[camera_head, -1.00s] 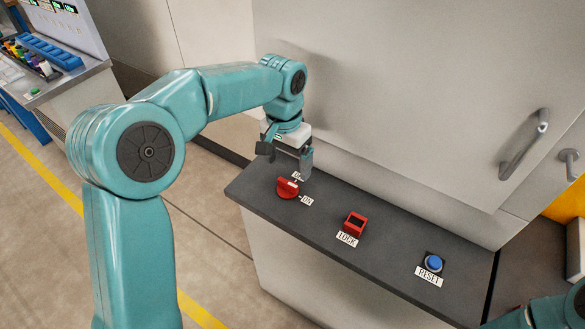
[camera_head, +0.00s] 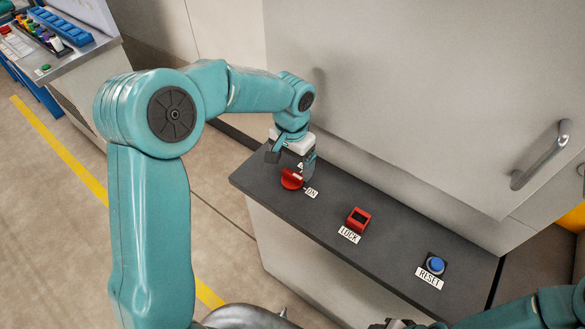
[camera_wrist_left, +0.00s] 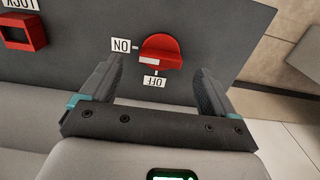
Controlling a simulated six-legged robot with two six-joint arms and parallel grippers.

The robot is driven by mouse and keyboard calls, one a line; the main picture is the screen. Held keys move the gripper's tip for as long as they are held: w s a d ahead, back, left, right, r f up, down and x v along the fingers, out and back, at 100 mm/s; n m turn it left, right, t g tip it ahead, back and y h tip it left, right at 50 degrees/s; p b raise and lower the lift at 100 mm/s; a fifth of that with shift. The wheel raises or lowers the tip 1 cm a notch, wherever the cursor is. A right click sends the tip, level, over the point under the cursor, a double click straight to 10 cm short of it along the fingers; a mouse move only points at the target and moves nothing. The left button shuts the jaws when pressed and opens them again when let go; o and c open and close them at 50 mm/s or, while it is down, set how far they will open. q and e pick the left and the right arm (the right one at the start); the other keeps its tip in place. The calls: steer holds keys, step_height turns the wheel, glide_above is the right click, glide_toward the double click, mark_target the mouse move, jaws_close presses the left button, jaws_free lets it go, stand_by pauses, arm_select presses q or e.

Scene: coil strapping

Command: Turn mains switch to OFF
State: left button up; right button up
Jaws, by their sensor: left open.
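The mains switch is a red rotary knob (camera_head: 291,179) on the dark console top, also seen in the left wrist view (camera_wrist_left: 160,50). Its white mark lies toward the left side of the knob in the wrist view, on the side of the ON label (camera_wrist_left: 121,46). The OFF label (camera_wrist_left: 153,81) is below the knob there. My left gripper (camera_head: 290,163) is open just above the knob, its fingers (camera_wrist_left: 159,68) spread to either side and apart from it. The gripper hides the OFF label in the head view. My right gripper (camera_head: 395,323) shows only partly at the bottom edge.
The dark console top (camera_head: 390,260) also carries a red LOCK switch (camera_head: 358,219) and a blue RESET button (camera_head: 435,264). A grey cabinet wall with a handle (camera_head: 541,155) rises behind it. A bench with coloured items (camera_head: 45,35) stands far left.

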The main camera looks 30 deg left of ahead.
mark_target(292, 175)
arm_select(q)
steer(key=f, duration=0.3)
steer(key=shift+a, duration=0.2)
steer(key=shift+f, duration=0.35)
steer(key=shift+d+f, duration=0.15)
steer(key=shift+f, duration=0.1)
steer(key=shift+w, duration=0.1)
steer(key=c, duration=1.1)
steer(key=shift+o, duration=0.2)
